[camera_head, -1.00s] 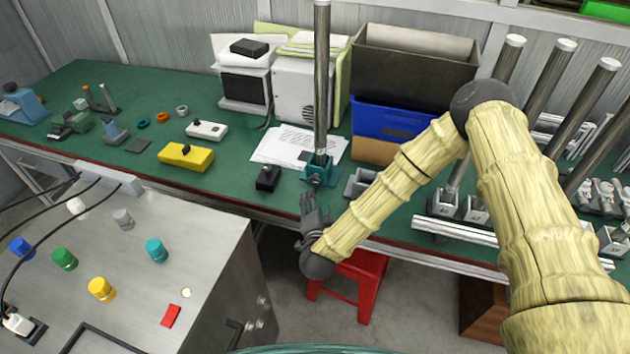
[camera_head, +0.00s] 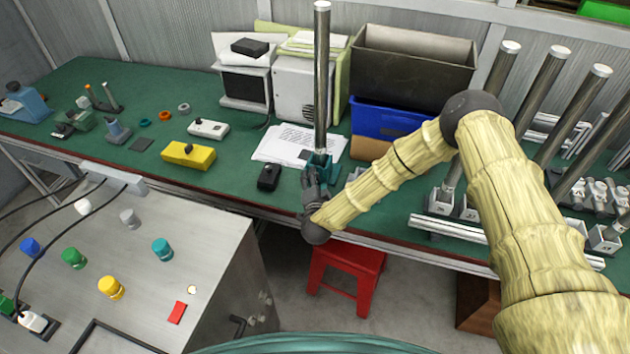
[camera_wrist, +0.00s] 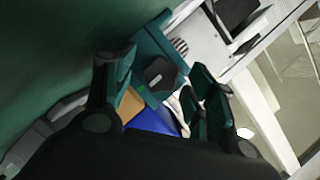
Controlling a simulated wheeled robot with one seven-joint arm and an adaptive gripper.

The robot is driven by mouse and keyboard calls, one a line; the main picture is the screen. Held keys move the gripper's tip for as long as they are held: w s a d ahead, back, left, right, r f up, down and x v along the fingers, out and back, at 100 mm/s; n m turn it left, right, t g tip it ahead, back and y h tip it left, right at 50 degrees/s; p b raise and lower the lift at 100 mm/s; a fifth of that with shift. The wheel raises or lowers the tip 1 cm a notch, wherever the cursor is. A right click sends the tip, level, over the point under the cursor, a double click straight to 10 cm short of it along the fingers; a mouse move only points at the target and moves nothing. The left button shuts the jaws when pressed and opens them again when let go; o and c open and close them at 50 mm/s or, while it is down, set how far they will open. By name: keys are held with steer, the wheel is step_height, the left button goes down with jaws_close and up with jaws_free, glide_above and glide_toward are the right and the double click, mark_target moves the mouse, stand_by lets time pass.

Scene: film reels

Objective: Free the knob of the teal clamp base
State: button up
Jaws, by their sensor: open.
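The teal clamp base (camera_head: 327,160) stands near the front edge of the green bench, with an upright metal post (camera_head: 321,80) above it. My gripper (camera_head: 312,172) is in front of it and hides part of it in the head view. In the wrist view the teal base (camera_wrist: 148,45) shows beyond the fingers, with a dark angular knob (camera_wrist: 158,74) on its near face. My open gripper (camera_wrist: 162,68) has a finger on either side of the knob in this view. I cannot tell whether either finger touches it.
A small black box (camera_head: 269,177) lies just left of the base. Papers (camera_head: 285,143) lie behind it. A blue bin (camera_head: 385,118) and metal clamps with posts (camera_head: 440,200) stand to the right. A red stool (camera_head: 347,262) is below the bench edge.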

steer(key=shift+c, duration=0.3)
steer(key=c, duration=1)
